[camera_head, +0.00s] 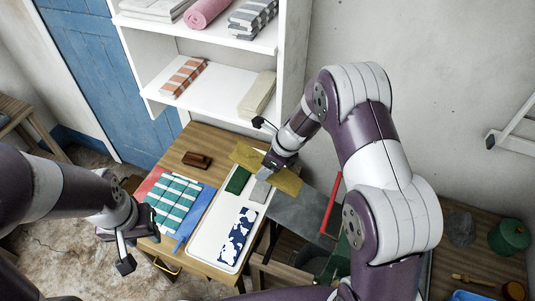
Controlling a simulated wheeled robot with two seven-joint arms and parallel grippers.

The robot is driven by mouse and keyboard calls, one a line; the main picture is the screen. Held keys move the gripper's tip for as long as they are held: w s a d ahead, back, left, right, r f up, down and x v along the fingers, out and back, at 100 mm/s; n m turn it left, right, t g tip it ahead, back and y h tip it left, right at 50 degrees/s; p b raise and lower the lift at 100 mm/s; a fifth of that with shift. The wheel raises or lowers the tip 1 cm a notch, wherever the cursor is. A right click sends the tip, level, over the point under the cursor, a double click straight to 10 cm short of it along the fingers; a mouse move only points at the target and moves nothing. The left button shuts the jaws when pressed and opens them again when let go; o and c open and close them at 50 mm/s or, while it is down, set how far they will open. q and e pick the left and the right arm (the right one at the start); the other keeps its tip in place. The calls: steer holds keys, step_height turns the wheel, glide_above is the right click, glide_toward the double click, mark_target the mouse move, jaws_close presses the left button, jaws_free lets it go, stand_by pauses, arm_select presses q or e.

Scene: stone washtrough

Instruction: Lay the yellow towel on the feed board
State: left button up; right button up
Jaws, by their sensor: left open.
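The yellow towel (248,157) is a flat mustard-coloured cloth at the back right end of the wooden table. It sticks out on both sides of my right gripper (266,172), which appears shut on its middle; the fingertips are mostly hidden. The towel overlaps the far end of a white board (207,243) carrying cloths. A grey sloping board (297,209), possibly the feed board, lies to the right of the towel, beside a red bar (331,203). My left gripper (124,252) is open and empty, left of the table's front corner.
On the table are a teal striped cloth (173,201), a blue cloth (194,217), a blue-and-white patterned cloth (237,236) and a brown block (197,160). A white shelf (222,92) with folded cloths stands behind. My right arm hides much of the right side.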

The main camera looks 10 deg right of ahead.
steer(key=shift+s+d+f+b, duration=0.25)
steer(key=shift+s+f+b, duration=0.6)
steer(key=shift+b, duration=0.2)
steer(key=b, duration=0.6)
glide_above(290, 199)
steer(key=w+a, duration=0.2)
steer(key=a, duration=0.1)
steer(key=f, duration=0.5)
steer(key=shift+w+a+f, duration=0.15)
steer(key=shift+w+f, duration=0.05)
steer(key=shift+f, duration=0.05)
steer(key=s+d+f+b, duration=0.2)
steer(key=d, duration=0.1)
steer(key=s+d+f+b, duration=0.1)
steer(key=shift+s+d+f+b, duration=0.1)
steer(key=shift+d+b, duration=0.15)
steer(key=shift+b, duration=0.1)
steer(key=shift+s+d+f+b, duration=0.25)
steer(key=shift+s+d+b, duration=0.1)
steer(key=shift+s+d, duration=0.2)
arm_select(q)
step_height(290, 199, down, 13)
steer(key=shift+s, duration=0.3)
steer(key=shift+d+r, duration=0.1)
arm_select(e)
steer(key=shift+w, duration=0.1)
steer(key=o, duration=1.4)
